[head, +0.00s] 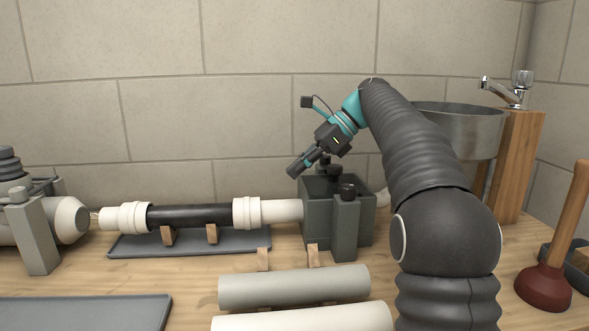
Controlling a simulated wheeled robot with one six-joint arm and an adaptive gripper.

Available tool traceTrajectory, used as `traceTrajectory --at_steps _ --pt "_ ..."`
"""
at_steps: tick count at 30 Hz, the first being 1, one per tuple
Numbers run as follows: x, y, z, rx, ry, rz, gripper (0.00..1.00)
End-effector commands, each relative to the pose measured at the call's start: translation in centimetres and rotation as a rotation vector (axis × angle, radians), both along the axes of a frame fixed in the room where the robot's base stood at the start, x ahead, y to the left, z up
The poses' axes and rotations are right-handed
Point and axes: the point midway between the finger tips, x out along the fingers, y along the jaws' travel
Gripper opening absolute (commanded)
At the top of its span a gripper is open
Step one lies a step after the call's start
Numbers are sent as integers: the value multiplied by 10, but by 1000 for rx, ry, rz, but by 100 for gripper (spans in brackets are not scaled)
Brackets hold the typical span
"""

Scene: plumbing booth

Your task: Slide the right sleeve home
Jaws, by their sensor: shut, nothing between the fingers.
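The right sleeve (246,212) is a white ringed collar at the right end of a black pipe (188,216), where a white pipe (283,210) runs on to the right into a dark clamp block. A matching white left sleeve (133,217) sits at the black pipe's left end. How far the right sleeve covers the joint under it cannot be told. My gripper (296,171) is shut and empty. It is above and to the right of the right sleeve, just in front of and above the clamp block, apart from the sleeve.
The dark clamp block (317,221) with knobs stands right of the sleeve. Wooden supports (212,234) hold the black pipe over a grey tray (238,244). Loose pipes (293,286) lie in front. A metal basin (459,128) is behind my arm; a plunger (547,284) stands at right.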

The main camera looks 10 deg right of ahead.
Motion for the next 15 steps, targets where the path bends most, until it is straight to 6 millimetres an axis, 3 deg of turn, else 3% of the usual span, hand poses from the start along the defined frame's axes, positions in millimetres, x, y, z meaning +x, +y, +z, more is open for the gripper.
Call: traceTrajectory --at_steps 7,15 --pt "-1 33 -30 0 3 3 0" --pt "-1 54 -50 -1 0 1 0"
